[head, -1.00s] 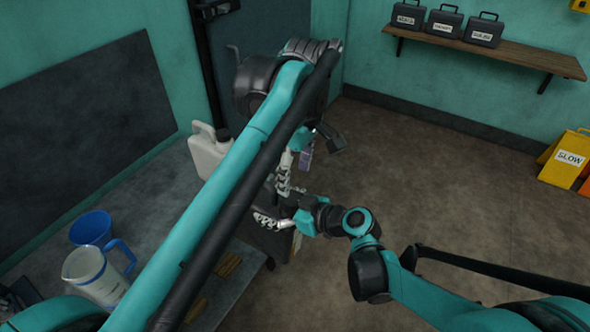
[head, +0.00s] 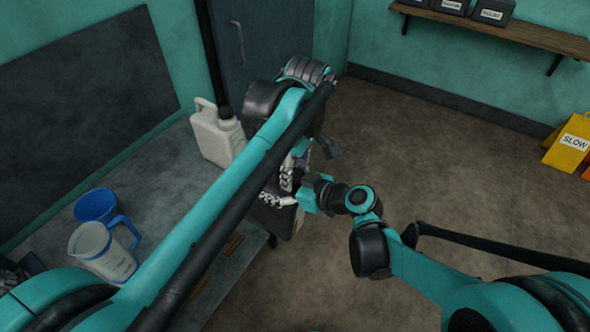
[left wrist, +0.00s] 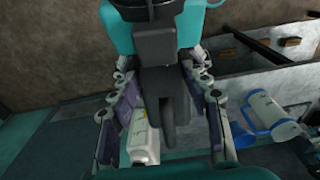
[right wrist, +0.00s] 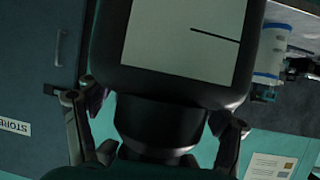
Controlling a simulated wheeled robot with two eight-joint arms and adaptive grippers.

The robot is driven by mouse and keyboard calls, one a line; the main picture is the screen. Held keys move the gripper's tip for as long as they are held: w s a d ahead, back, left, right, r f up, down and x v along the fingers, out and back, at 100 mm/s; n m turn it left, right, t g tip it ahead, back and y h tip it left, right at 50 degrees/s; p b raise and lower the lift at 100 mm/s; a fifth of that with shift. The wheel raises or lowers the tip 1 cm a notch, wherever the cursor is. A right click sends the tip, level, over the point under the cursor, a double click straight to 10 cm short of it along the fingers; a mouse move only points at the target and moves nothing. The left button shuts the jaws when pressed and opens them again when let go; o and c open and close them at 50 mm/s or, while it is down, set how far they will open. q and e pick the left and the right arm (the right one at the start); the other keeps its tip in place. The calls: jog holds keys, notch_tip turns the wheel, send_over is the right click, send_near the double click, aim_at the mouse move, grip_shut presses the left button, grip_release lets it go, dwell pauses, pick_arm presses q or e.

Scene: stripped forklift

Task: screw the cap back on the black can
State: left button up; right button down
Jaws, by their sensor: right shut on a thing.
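The black can (right wrist: 185,85) fills the upper middle of the right wrist view, with a pale label on it. Its black cap (right wrist: 157,140) points toward that camera. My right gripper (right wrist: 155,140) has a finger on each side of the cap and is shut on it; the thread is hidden. In the head view my right gripper (head: 277,200) is close to my left gripper (head: 287,176), and my left arm hides part of this area. My left gripper's fingers (left wrist: 160,110) stand apart in its wrist view, with dark parts between them that I cannot identify.
A white jug (head: 218,137) with a dark cap stands on the grey table (head: 165,180). A blue funnel (head: 95,205) and a measuring pitcher (head: 95,245) stand nearer. Yellow SLOW signs (head: 567,148) are on the right. The floor (head: 420,170) between is clear.

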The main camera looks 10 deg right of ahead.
pick_arm(q)
jog(key=c, duration=0.5)
jog(key=shift+c, duration=0.4)
jog(key=m, duration=0.6)
jog(key=shift+m, duration=0.4)
jog(key=o, duration=1.3)
